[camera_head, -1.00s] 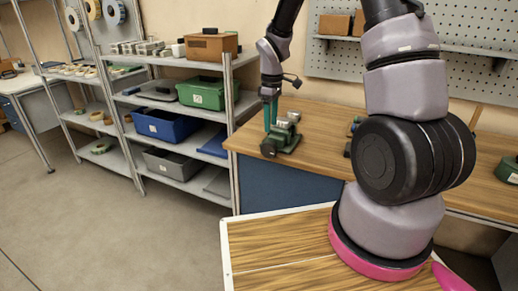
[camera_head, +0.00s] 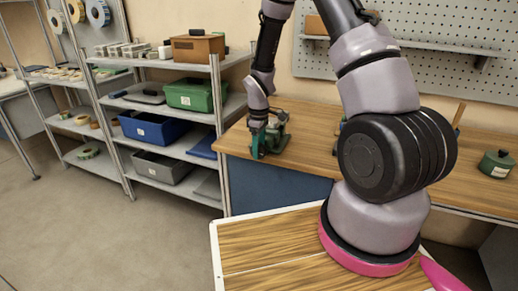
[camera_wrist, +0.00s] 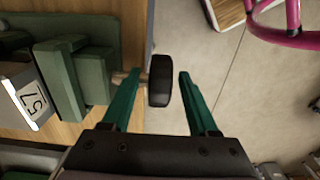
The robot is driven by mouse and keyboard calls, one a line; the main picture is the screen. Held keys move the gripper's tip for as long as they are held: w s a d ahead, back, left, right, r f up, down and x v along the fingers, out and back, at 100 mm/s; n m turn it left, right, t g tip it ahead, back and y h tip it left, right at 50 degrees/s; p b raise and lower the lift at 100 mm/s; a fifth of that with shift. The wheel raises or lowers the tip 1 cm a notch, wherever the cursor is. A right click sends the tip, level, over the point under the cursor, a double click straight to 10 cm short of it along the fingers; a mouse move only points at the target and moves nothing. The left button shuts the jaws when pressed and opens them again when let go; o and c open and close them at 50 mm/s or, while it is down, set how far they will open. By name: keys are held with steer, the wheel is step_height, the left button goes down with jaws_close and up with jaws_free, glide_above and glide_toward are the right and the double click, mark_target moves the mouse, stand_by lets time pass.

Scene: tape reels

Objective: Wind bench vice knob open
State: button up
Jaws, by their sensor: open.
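The green bench vice (camera_head: 281,130) stands on the wooden workbench near its left front corner. In the wrist view its green body (camera_wrist: 92,75) is at the left, with a white label marked 57 on a grey part. Its black knob (camera_wrist: 160,80) sticks out past the bench edge on a short shaft. My gripper (camera_wrist: 155,80) is open, with one green finger on each side of the knob. The left finger crosses close to the shaft; the right finger stands clear of the knob. Whether the left finger touches anything I cannot tell. In the head view my gripper (camera_head: 262,145) covers the knob.
The workbench (camera_head: 310,135) carries a green round container (camera_head: 496,163) at the right. A metal shelf unit (camera_head: 222,135) with a blue bin (camera_head: 152,126), a green bin (camera_head: 190,96) and a grey bin (camera_head: 158,166) stands left of the bench. Open floor (camera_head: 80,235) lies in front.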

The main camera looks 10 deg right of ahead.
jaws_close()
steer(key=h, duration=0.1)
steer(key=g+h, duration=0.2)
steer(key=shift+w+a, duration=0.2)
steer(key=shift+a, duration=0.05)
steer(key=g+h, duration=0.2)
steer(key=h, duration=0.1)
steer(key=g+h, duration=0.1)
steer(key=shift+w+a+f+g+h, duration=0.2)
steer(key=shift+a+g+h, duration=0.05)
steer(key=shift+g+h, duration=0.05)
steer(key=g+h, duration=0.2)
steer(key=h, duration=0.1)
steer(key=shift+a+f+g+h, duration=0.15)
steer(key=shift+f+g+h, duration=0.05)
steer(key=shift+g+h, duration=0.1)
steer(key=shift+w+f+g+h, duration=0.1)
steer(key=shift+f+g+h, duration=0.1)
steer(key=shift+g+h, duration=1.15)
steer(key=shift+h, duration=0.45)
